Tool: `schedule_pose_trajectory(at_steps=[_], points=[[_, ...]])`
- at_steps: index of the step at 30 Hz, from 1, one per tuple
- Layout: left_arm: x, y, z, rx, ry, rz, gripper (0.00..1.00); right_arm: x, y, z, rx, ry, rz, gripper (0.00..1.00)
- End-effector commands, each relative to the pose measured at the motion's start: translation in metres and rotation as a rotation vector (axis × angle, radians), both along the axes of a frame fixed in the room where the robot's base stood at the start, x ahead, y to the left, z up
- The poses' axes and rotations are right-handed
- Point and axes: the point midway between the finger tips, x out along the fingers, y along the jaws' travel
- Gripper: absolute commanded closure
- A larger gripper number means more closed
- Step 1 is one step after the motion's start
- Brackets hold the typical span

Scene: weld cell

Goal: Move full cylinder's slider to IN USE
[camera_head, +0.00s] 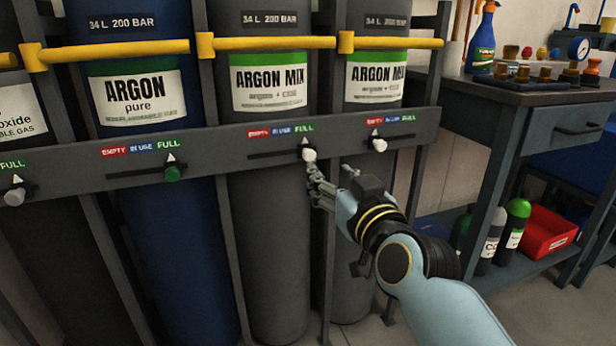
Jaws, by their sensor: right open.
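The middle grey ARGON MIX cylinder (268,240) stands behind the rack's label rail (230,148). Its white slider knob (309,155) has its pointer under the green FULL label (304,128), right of the blue IN USE label (281,130). My right gripper (314,176) is open, with its fingers just below and right of this knob; I cannot tell whether they touch it. The right ARGON MIX cylinder's white slider (379,146) is at EMPTY. The blue ARGON pure cylinder's green slider (172,174) is at FULL. My left gripper is out of view.
Yellow bars (270,43) cross the cylinders above the rail. Another white slider (14,197) is at the far left. A workbench (540,95) with a spray bottle (482,40) stands at right, with a red bin (548,232) on its lower shelf.

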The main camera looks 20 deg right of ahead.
Motion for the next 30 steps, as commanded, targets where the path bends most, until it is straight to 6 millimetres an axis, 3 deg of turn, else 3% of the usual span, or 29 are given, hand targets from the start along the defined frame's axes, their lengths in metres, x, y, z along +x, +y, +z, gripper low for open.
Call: schedule_pose_trajectory(at_steps=[8, 18, 24, 30], points=[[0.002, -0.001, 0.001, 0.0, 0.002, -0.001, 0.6, 0.033, 0.001, 0.001, 0.0, -0.006, 0.0, 0.54], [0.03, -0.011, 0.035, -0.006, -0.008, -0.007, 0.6, 0.095, 0.003, -0.004, 0.001, -0.001, 0.0, 0.54], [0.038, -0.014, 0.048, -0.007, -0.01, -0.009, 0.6, 0.108, 0.004, -0.002, 0.001, -0.001, 0.0, 0.54], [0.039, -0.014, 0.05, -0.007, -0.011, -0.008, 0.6, 0.11, 0.004, -0.001, 0.001, -0.002, -0.001, 0.54]])
